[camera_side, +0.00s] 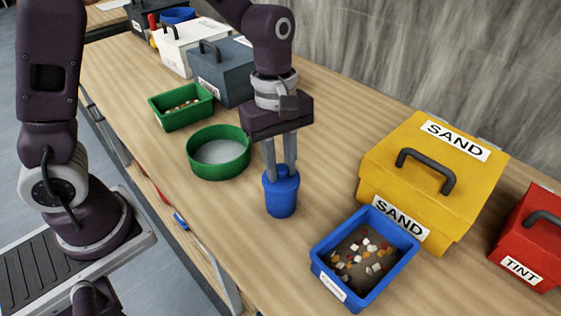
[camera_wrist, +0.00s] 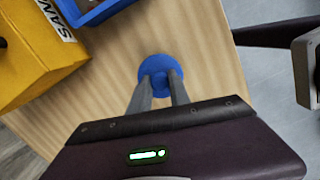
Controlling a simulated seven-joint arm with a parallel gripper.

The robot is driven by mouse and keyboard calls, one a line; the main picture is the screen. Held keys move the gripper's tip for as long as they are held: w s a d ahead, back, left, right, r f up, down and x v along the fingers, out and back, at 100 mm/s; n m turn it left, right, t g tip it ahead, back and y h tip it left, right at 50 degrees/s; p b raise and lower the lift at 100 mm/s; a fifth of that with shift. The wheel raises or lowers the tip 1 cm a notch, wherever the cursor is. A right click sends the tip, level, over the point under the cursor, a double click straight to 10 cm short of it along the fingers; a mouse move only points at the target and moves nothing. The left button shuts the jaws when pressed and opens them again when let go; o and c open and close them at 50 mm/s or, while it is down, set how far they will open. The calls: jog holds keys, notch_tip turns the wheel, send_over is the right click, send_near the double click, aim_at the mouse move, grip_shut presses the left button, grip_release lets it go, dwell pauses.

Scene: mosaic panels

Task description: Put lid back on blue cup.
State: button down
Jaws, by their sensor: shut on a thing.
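The blue cup (camera_side: 281,198) stands upright on the wooden table in the side view. The blue lid (camera_side: 281,174) is at the top of the cup, and from this angle it looks seated on the rim. In the wrist view the round blue lid (camera_wrist: 160,70) shows from above and hides the cup below. My gripper (camera_side: 281,168) points straight down over the cup, its fingers close together and shut on the lid's top. The fingertips (camera_wrist: 161,82) also show at the lid in the wrist view. The exact grip point is hidden by the fingers.
A green round bowl (camera_side: 219,170) stands left of the cup. A blue tray (camera_side: 325,268) with small tiles is at the front right, before a yellow SAND box (camera_side: 385,160). A green tray (camera_side: 160,119), grey box (camera_side: 222,85) and red TINT box (camera_side: 530,240) also stand on the table.

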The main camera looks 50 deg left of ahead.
jog(key=c, duration=1.1)
grip_release()
jog(key=shift+c, duration=0.2)
jog(key=o, duration=0.5)
jog(key=shift+r, duration=3.5)
grip_shut()
